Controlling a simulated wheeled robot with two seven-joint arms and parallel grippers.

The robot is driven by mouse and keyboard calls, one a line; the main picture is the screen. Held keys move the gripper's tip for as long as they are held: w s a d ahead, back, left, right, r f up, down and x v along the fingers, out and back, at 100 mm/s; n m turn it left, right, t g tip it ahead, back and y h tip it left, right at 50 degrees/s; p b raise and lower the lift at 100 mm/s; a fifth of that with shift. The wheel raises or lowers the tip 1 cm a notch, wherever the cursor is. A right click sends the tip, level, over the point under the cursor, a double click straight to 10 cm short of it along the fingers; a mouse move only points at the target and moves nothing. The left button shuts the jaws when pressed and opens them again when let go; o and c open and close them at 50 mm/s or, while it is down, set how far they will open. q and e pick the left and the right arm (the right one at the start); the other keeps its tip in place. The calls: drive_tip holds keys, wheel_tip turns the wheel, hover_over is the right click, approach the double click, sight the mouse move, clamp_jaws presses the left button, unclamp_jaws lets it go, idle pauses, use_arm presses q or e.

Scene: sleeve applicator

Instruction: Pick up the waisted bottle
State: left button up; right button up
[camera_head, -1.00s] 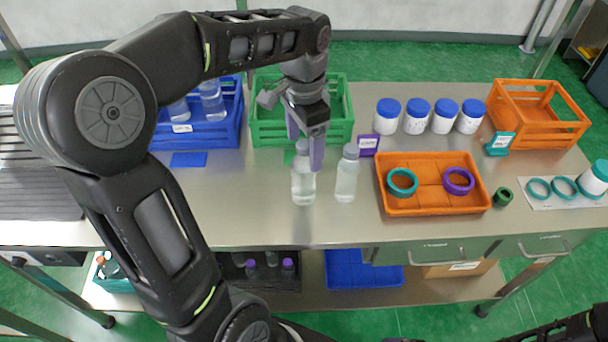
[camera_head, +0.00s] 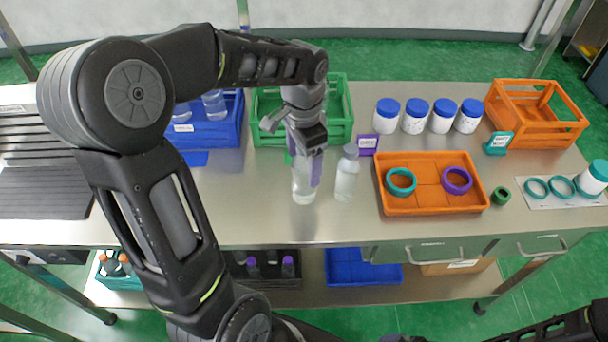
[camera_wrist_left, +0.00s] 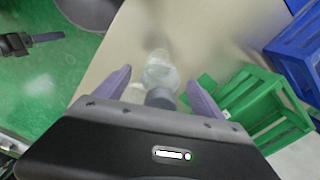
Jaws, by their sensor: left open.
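Two clear bottles stand upright on the steel table in the head view. The left bottle (camera_head: 303,188) is under and between the fingers of my left gripper (camera_head: 304,168); the right bottle (camera_head: 346,178) stands just beside it. At this size I cannot tell from outline which one is waisted. In the left wrist view, a clear bottle (camera_wrist_left: 160,72) with a grey cap (camera_wrist_left: 160,97) lies between the two open purple fingers, apart from both. My left gripper hides the bottle's top in the head view. My right gripper (camera_wrist_left: 62,36) shows small at the wrist view's left edge.
A green crate (camera_head: 343,128) stands behind the bottles, a blue crate (camera_head: 228,133) with bottles at left. An orange tray (camera_head: 430,205) with rings lies right, a purple tag (camera_head: 368,144) close behind the right bottle. White jars (camera_head: 415,122) stand farther back. The table front is clear.

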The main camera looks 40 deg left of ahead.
use_arm(q)
clamp_jaws()
idle(0.9)
